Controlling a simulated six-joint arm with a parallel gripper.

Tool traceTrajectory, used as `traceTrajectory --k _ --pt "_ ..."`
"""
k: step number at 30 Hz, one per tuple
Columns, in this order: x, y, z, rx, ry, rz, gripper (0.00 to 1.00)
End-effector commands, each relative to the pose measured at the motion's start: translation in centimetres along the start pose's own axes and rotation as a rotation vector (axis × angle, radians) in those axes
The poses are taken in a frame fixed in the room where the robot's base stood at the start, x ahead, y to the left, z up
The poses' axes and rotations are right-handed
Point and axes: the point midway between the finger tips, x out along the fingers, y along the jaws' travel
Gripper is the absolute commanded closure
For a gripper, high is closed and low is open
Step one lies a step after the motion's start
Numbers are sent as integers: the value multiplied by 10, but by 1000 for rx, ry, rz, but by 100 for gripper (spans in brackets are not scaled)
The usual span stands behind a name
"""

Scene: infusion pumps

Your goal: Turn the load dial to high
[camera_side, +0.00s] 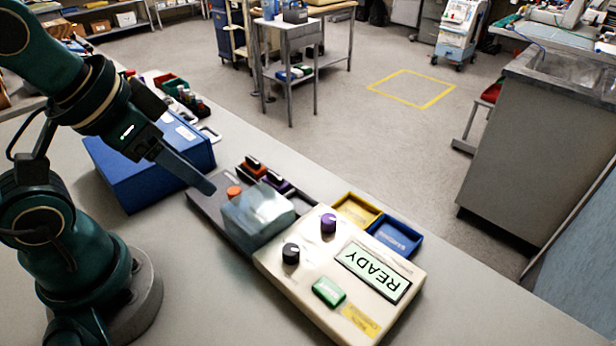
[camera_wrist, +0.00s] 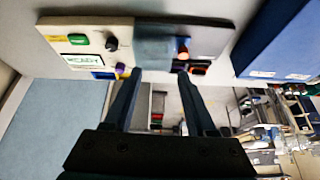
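The cream pump panel (camera_side: 300,292) lies on the table with a black dial (camera_side: 291,253), a purple dial (camera_side: 328,223), a green button (camera_side: 329,291) and a screen reading READY (camera_side: 373,271). I cannot tell which dial is the load dial; their small labels are unreadable. The wrist view also shows the black dial (camera_wrist: 111,44), and the purple dial (camera_wrist: 120,68) near the left finger. My gripper (camera_side: 208,187) is left of the panel, above the grey base and apart from both dials. In the wrist view my gripper (camera_wrist: 160,74) has its fingers spread with nothing between them.
A translucent box-like cover (camera_side: 258,215) stands on the grey base beside an orange knob (camera_side: 234,192), between my gripper and the panel. A blue box (camera_side: 150,165) is behind my gripper. Yellow (camera_side: 357,209) and blue (camera_side: 395,236) trays border the panel's far side. The table front is clear.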

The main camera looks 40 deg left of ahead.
Motion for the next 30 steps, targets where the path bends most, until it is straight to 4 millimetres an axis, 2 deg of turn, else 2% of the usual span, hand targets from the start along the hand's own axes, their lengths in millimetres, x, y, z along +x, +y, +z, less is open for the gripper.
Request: traceTrajectory --k 6,13,17,21,25,30 --pt "-7 2 -20 276 -2 10 38" --pt "3 20 -46 648 -87 78 38" --pt "19 38 -57 871 -152 141 38" --pt "43 61 -62 1087 -228 219 38" --pt "66 81 -57 1223 -297 282 38" --pt "86 98 -44 1286 -370 327 38"
